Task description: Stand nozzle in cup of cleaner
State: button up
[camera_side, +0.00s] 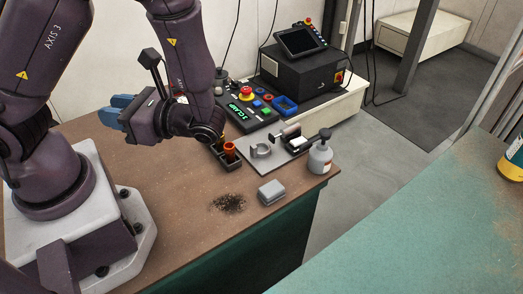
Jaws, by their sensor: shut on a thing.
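My gripper (115,110) is at the left, turned sideways above the brown bench, with its blue fingers pointing left. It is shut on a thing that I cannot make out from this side. An orange-copper piece, perhaps a nozzle (229,149), stands upright in a small dark holder (231,166) to the right of my wrist, apart from the fingers. I cannot pick out a cup of cleaner for certain; my arm hides part of the bench behind it.
A grey bottle with a black top (320,157) stands near the brown bench's right corner. A grey block (271,192) and dark debris (229,203) lie in front. A clamp fixture (262,151) and control panel (243,114) are behind. The front middle of the bench is clear.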

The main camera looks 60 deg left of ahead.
jog(key=w+d+r+m+t+y, duration=0.15)
jog(key=w+r+m+t, duration=0.25)
jog(key=w+m+t, duration=0.4)
jog(key=w+d+r+m+t+y, duration=0.1)
jog(key=w+r+m+t+y, duration=0.2)
jog(key=w+t, duration=0.55)
jog(key=m+t+h, duration=0.1)
jog(key=m+t, duration=0.1)
jog(key=t, duration=0.1)
send_over(260, 143)
jog(key=shift+g, duration=0.25)
notch_tip(260, 143, down, 20)
jog(key=shift+s+f, duration=0.1)
jog(key=shift+s, duration=0.05)
jog(key=shift+f, duration=1.75)
jog(key=o, duration=0.9)
jog(key=shift+f, duration=0.1)
jog(key=shift+o, duration=0.2)
